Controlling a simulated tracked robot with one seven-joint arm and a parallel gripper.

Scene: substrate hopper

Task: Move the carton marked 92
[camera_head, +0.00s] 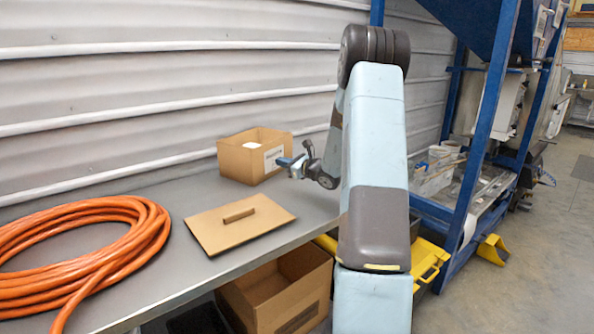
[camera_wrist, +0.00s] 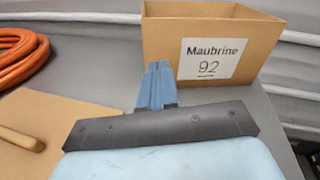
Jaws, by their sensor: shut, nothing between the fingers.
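The carton marked 92 (camera_head: 238,163) is an open-topped brown box upright on the grey bench, near the wall. The wrist view shows the carton (camera_wrist: 240,35) upright, with a white label reading "Maubrine 92" facing the camera. A small white patch shows at its top in the head view; I cannot tell what it is. My gripper (camera_head: 282,162) is at the carton's near right side in the head view. In the wrist view my gripper (camera_wrist: 157,68) has its blue fingers together and empty, overlapping the carton's lower left. I cannot tell whether they touch it.
A flat brown lid with a handle (camera_head: 265,222) lies on the bench in front of the carton. A coiled orange hose (camera_head: 148,240) fills the bench's left part. Another open carton (camera_head: 262,300) is below the bench. A blue metal frame (camera_head: 480,140) stands at right.

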